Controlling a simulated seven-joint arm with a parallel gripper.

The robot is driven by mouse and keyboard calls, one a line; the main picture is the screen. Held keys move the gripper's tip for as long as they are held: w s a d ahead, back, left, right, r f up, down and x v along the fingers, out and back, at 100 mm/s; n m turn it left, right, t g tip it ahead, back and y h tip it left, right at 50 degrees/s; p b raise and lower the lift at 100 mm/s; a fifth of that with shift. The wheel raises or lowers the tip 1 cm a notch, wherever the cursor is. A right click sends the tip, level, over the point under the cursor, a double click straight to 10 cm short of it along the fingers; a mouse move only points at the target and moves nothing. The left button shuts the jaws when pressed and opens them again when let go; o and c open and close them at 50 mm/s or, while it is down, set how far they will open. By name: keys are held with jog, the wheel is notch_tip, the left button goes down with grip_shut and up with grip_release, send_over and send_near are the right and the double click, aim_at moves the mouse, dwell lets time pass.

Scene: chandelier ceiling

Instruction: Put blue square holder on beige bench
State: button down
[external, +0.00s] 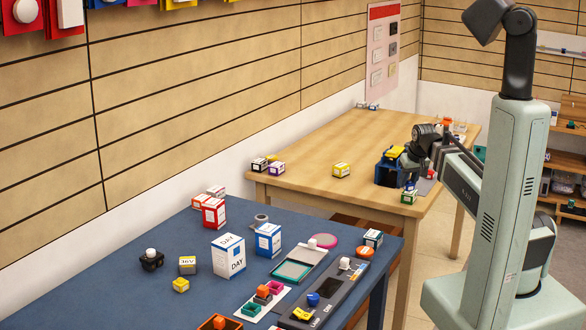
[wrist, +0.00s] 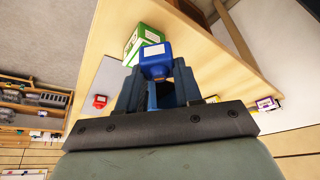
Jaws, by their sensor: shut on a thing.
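The blue square holder (external: 386,173) is at my gripper (external: 404,162), over the right part of the beige wooden bench (external: 320,182). My gripper is shut on it. I cannot tell whether its underside touches the bench top. In the wrist view, a blue body with a white label (wrist: 156,62) shows just beyond my gripper (wrist: 160,92), with dark blue sides around the jaws. The jaws hide part of the holder.
A green-and-white box (external: 409,196) stands close to the holder, near the bench's front edge. A yellow box (external: 341,170) and several small boxes (external: 268,164) lie to the left. The blue table (external: 110,290) in front is crowded. The bench's middle is mostly clear.

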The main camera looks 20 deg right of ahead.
notch_tip(320, 180, up, 9)
jog(key=shift+r, duration=0.15)
jog(key=a+n+y, duration=0.1)
jog(key=a+n, duration=0.2)
jog(key=a, duration=1.7)
jog(key=s+a+n+g+y, duration=0.1)
jog(key=s+a+n, duration=0.2)
jog(key=s+a, duration=0.8)
jog(key=s+a+n+y, duration=0.1)
jog(key=s+a+n, duration=0.15)
jog(key=a, duration=1.75)
jog(key=s+a+n+g+y, duration=0.15)
jog(key=s+a+n, duration=0.35)
jog(key=s+a, duration=1.65)
jog(key=shift+h, duration=0.25)
jog(key=shift+s+d+f, duration=0.25)
jog(key=shift+s+f, duration=0.2)
jog(key=shift+f, duration=2.1)
jog(key=shift+s+d+f, duration=0.3)
jog(key=shift+s+f, duration=0.1)
jog(key=shift+f, duration=2.1)
jog(key=shift+s+d+f, duration=0.25)
jog(key=shift+s+f, duration=0.2)
jog(key=shift+f, duration=2.1)
jog(key=shift+f, duration=0.15)
